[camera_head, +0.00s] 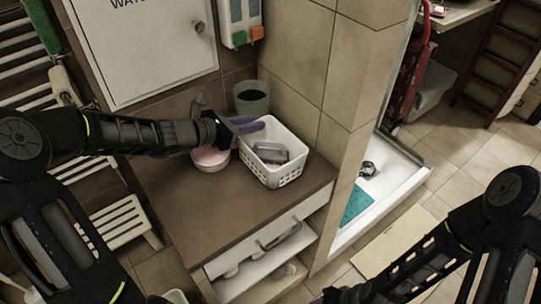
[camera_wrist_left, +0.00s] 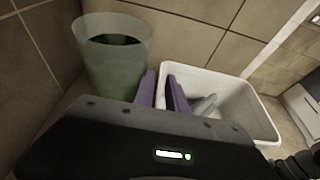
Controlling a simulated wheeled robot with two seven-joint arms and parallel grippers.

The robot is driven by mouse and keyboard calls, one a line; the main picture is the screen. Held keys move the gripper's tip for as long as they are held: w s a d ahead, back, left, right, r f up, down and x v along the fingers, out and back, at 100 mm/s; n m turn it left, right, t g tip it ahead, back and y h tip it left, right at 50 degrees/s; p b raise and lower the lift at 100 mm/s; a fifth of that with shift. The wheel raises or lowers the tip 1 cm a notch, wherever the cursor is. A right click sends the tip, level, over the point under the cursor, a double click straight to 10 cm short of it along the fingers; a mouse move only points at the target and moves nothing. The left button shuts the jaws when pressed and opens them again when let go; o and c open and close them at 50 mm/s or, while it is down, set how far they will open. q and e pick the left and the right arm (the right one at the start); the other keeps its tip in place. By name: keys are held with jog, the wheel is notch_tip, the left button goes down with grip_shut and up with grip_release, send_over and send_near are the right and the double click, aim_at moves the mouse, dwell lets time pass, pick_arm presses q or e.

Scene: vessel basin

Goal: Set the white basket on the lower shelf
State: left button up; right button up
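The white basket (camera_head: 289,173) stands upright on the brown top of the cabinet, with a grey item inside. It also shows in the left wrist view (camera_wrist_left: 250,105). My left gripper (camera_head: 246,124) is at the basket's back left side, its purple fingers close together. In the left wrist view the fingers (camera_wrist_left: 163,88) point at the basket's near wall, with white rim showing between them; whether they press on it is unclear. The lower shelf (camera_head: 262,276) is a white-floored opening under the cabinet's front, holding small pale items. My right arm shows at lower right, its fingers out of view.
A grey-green bin (camera_head: 251,98) stands behind the basket against the tiled wall, and a pink-and-white bowl (camera_head: 211,158) sits left of it. The front of the brown counter (camera_head: 210,222) is clear. A tiled wall edge (camera_head: 338,150) rises close to the right.

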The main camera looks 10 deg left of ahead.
dwell(0.3)
pick_arm(q)
grip_shut()
dwell(1.3)
